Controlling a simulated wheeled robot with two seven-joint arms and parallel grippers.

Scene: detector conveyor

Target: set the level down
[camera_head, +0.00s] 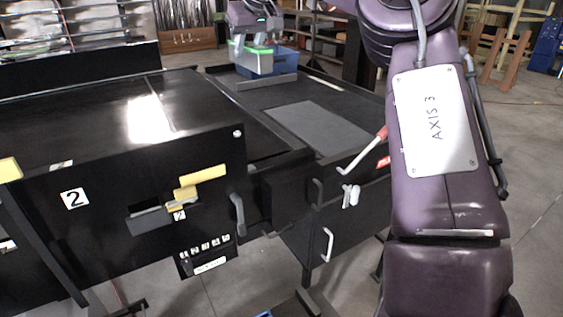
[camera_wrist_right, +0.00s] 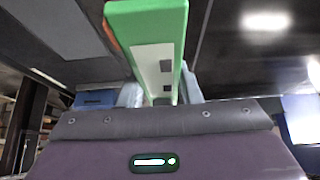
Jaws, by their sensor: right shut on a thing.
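My right gripper (camera_head: 250,44) is at the far end of the black worktop, shut on the green level (camera_head: 258,51). The level is above the worktop, near a blue bin (camera_head: 287,61); I cannot tell whether it touches anything. In the right wrist view the level (camera_wrist_right: 146,22) stretches away between the two pale fingers (camera_wrist_right: 160,92), its face with a white label towards the camera. My left gripper is not in view.
A grey bar (camera_head: 266,82) lies on the worktop just below the level. A flat grey mat (camera_head: 318,127) lies nearer, with clear black surface around it.

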